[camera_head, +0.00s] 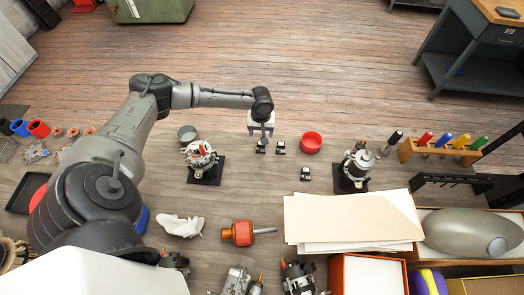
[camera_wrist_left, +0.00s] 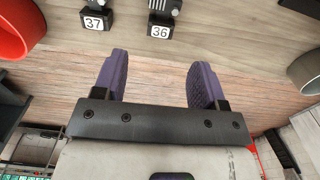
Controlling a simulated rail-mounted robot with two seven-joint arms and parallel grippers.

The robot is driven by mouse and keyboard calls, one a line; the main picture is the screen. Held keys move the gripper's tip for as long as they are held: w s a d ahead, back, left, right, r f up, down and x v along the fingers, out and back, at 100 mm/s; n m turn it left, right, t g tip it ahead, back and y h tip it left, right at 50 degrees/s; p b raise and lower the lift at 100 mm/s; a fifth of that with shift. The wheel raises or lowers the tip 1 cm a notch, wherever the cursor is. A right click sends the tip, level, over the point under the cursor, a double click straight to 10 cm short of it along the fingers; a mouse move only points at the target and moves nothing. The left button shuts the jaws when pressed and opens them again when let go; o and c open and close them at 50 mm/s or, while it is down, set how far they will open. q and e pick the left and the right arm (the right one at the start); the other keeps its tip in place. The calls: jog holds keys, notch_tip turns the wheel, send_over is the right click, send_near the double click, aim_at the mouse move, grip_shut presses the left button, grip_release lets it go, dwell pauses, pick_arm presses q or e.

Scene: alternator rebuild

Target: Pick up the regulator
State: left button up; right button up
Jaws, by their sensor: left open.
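Small dark parts on stands with white number labels, likely regulators, sit on the bench. In the left wrist view, the part labelled 36 (camera_wrist_left: 161,14) is at the top centre and the part labelled 37 (camera_wrist_left: 97,14) is left of it. In the head view they are the part labelled 36 (camera_head: 261,148) and the part labelled 37 (camera_head: 280,148); a similar part (camera_head: 305,174) stands nearer. My left gripper (camera_head: 262,130) is open and empty, at the far side of part 36; its purple fingers (camera_wrist_left: 158,80) are apart. My right gripper is not in view.
A red bowl (camera_head: 311,142) stands right of the parts and a grey bowl (camera_head: 187,132) left. Alternator assemblies stand on black bases at left (camera_head: 203,160) and right (camera_head: 356,168). A screwdriver rack (camera_head: 442,150) is at right.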

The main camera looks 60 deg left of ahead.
aim_at(261, 147)
pick_arm(q)
jog(key=shift+d+f+b, duration=0.1)
jog(key=shift+f+b, duration=0.5)
jog(key=shift+f, duration=3.25)
jog(key=c, duration=1)
